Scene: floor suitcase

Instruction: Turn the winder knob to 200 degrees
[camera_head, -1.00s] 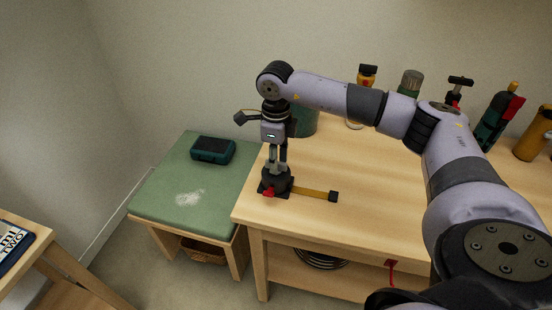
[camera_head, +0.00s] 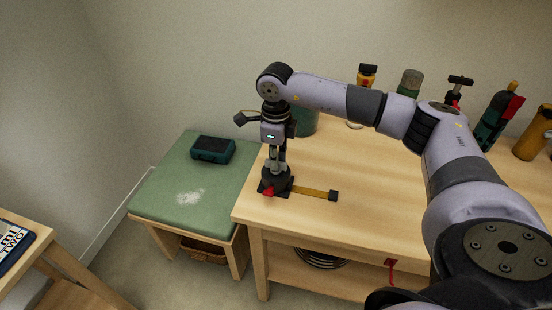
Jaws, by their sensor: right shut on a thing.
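The winder knob (camera_head: 276,180) is dark and sits on a black base with a red pointer or tab (camera_head: 268,191) at its front. It stands near the left front corner of the wooden table (camera_head: 380,220). A yellow-brown bar (camera_head: 310,192) with a black end reaches right from the base. My right gripper (camera_head: 275,166) points straight down from above and is shut on the knob. The fingers hide part of the knob, and I cannot read its angle. My left gripper is not in view.
A green-topped bench (camera_head: 165,198) at the left carries a dark teal case (camera_head: 212,149) and a white patch. A green container (camera_head: 306,121) stands behind my right wrist. Several bottles and tools line the table's back. The table's front middle is clear.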

